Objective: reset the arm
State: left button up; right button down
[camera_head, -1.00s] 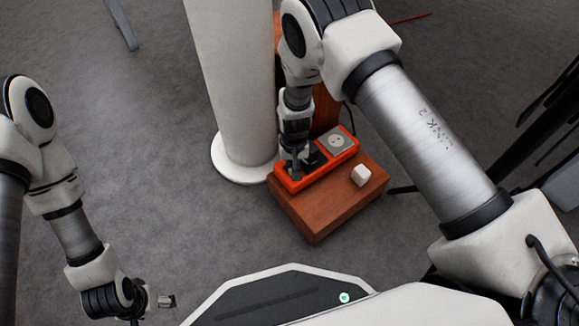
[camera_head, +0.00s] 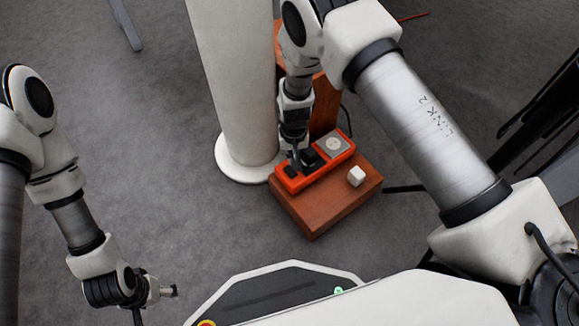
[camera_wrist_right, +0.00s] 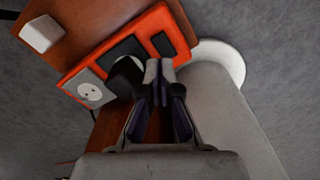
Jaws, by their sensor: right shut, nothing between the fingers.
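My right gripper (camera_head: 295,160) points down at the orange box (camera_head: 343,152) on the low wooden stand; its fingers are together with nothing between them. In the right wrist view the closed fingertips (camera_wrist_right: 158,70) are in front of the orange box (camera_wrist_right: 175,28), beside a black plug-like piece (camera_wrist_right: 124,76) that they partly hide. I cannot tell whether they touch it. The box also carries a grey round socket (camera_head: 334,145). My left gripper (camera_head: 170,291) is at the lower left, away from the stand, too small to tell open from shut.
The wooden stand (camera_head: 320,213) holds a small white cube (camera_head: 356,176). A white column (camera_head: 235,80) with a round base stands just left of it. Dark metal legs (camera_head: 530,120) are at the right. Grey floor (camera_head: 160,110) is clear between the left arm and the column.

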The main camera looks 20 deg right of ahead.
dwell(0.3)
jog(key=s+d+p, duration=0.1)
jog(key=s+d, duration=0.2)
jog(key=s, duration=0.7)
jog(key=s+d+n+g, duration=0.1)
jog(key=s+d, duration=0.3)
jog(key=s, duration=0.6)
jog(key=s+d+p, duration=0.1)
jog(key=s+d, duration=0.2)
jog(key=s, duration=0.6)
notch_tip(320, 180, up, 38)
jog(key=w+t+p, duration=0.1)
jog(key=w+p, duration=0.1)
jog(key=p, duration=3.6)
jog(key=shift+n, duration=0.3)
jog(key=shift+a+r, duration=0.1)
jog(key=shift+r, duration=0.05)
